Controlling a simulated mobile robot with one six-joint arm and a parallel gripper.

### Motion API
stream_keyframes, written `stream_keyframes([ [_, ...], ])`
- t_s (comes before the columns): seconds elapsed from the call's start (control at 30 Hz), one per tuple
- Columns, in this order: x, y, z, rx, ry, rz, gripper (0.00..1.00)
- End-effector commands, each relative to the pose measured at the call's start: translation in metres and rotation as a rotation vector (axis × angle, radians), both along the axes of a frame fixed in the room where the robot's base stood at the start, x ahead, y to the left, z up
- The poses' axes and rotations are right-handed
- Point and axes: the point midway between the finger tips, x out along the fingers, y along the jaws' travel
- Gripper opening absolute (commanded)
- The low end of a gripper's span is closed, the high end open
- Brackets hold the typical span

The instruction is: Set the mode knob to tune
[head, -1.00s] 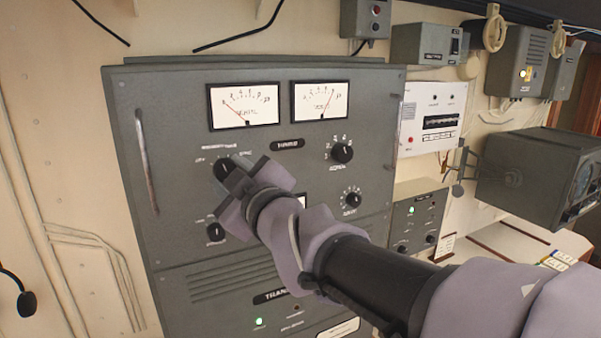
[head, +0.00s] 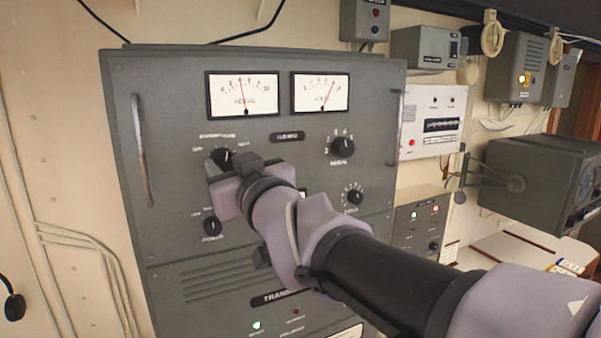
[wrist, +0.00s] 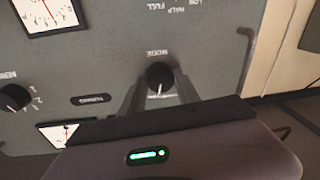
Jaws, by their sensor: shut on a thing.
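The mode knob (head: 222,156) is a black round knob at the upper left of the grey transmitter panel (head: 200,265). In the wrist view, where the lettering is upside down, the knob (wrist: 159,74) sits between my two fingers beside its "MODE" label. My gripper (wrist: 160,97) is shut on it. Its white pointer line points down in the wrist view and roughly up in the head view. Position words around the knob are small and blurred; "tune" cannot be read surely. My wrist hides part of the panel right of the knob in the head view.
Another black knob (head: 212,226) is close below. Two more knobs (head: 343,146) (head: 355,197) are on the right of the panel. Two needle meters (head: 242,94) (head: 321,94) are above. A vertical handle (head: 141,150) runs along the panel's left edge.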

Motion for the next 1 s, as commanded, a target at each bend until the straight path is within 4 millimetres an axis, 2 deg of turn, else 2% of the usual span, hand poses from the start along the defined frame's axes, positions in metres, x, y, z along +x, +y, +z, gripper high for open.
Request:
stream_keyframes([
  [0.3, -0.0001, 0.0003, -0.0009, 0.086, 0.053, 0.000, 0.00],
  [0.8, -0.0001, 0.0003, -0.0001, 0.098, 0.061, 0.000, 0.00],
  [0.83, -0.0001, 0.0003, -0.0001, 0.098, 0.061, 0.000, 0.44],
  [0.9, -0.0001, 0.0003, -0.0001, 0.098, 0.061, 0.000, 0.58],
  [1.0, -0.0001, 0.0003, -0.0001, 0.098, 0.061, 0.000, 0.60],
])
